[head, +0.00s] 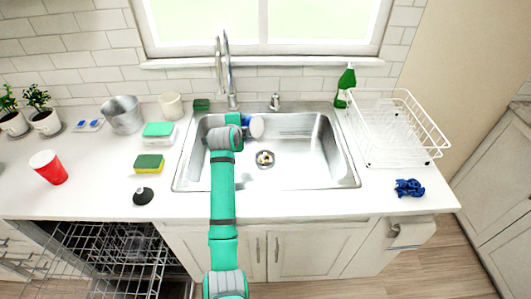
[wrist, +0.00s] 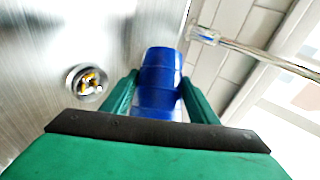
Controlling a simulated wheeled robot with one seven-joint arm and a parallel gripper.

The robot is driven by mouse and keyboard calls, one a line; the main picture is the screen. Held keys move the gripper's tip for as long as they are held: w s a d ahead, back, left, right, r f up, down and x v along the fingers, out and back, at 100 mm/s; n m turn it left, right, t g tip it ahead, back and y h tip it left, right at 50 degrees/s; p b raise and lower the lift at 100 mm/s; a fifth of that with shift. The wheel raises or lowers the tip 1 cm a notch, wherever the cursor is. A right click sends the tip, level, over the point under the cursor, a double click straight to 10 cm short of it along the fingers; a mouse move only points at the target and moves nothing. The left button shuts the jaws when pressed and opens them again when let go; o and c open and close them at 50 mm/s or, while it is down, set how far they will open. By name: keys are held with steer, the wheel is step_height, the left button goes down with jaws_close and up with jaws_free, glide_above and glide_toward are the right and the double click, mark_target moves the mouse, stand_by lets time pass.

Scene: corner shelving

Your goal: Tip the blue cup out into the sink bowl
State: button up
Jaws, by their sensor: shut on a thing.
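The blue cup (wrist: 160,72) is between the two fingers of my gripper (wrist: 160,96) in the wrist view, and the fingers are shut on it. In the head view my gripper (head: 240,120) is over the back left part of the steel sink bowl (head: 312,150). There the cup (head: 256,127) shows a pale round end facing right and lies tilted well over on its side. I cannot see into the cup. The drain (head: 265,159) holds small yellowish and white bits, which also show in the wrist view (wrist: 88,81).
The faucet (head: 230,75) stands behind the sink, close to my gripper. A white dish rack (head: 395,130) and green spray bottle (head: 346,84) are at right. Sponges, a red cup (head: 49,168) and a metal pot (head: 123,115) are at left. The dishwasher (head: 115,255) is open below.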

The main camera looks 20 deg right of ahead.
steer(key=shift+w+a+f+n+g+h, duration=0.1)
steer(key=shift+a+f+n+g+h, duration=0.1)
steer(key=shift+f+n+g, duration=0.15)
steer(key=shift+w+a+f+n+g+h, duration=0.1)
steer(key=shift+f+n+g+h, duration=0.15)
steer(key=shift+f+n, duration=0.1)
step_height(320, 180, down, 2)
steer(key=shift+w+a+f+n+g+h+b, duration=0.1)
steer(key=shift+w+n+g+h+b, duration=0.05)
steer(key=shift+n+g+h+b, duration=0.65)
steer(key=shift+w+a+f+n+g+h, duration=0.25)
steer(key=shift+w+f+n+g, duration=0.15)
steer(key=shift+w+f+g, duration=0.15)
steer(key=shift+w+a+f+n+h, duration=0.1)
steer(key=shift+a+f+n+h, duration=0.2)
steer(key=shift+a, duration=0.25)
steer(key=shift+w+a+r+n+g+h+b, duration=0.2)
steer(key=shift+w+r+n+g+h+b, duration=0.15)
steer(key=shift+r+n+g+h+b, duration=0.15)
steer(key=shift+w+a+r+n+g+h+b, duration=0.2)
steer(key=shift+w+r+n+g+h+b, duration=0.15)
steer(key=shift+n+g, duration=0.2)
steer(key=shift+w+a+r+h, duration=0.1)
steer(key=shift+w+r+h, duration=0.05)
steer(key=shift+r+h, duration=0.15)
steer(key=shift+d+r+n+g+h+b, duration=0.25)
steer(key=shift+d+r+n+g+b, duration=0.15)
steer(key=shift+b, duration=0.4)
steer(key=shift+a, duration=0.45)
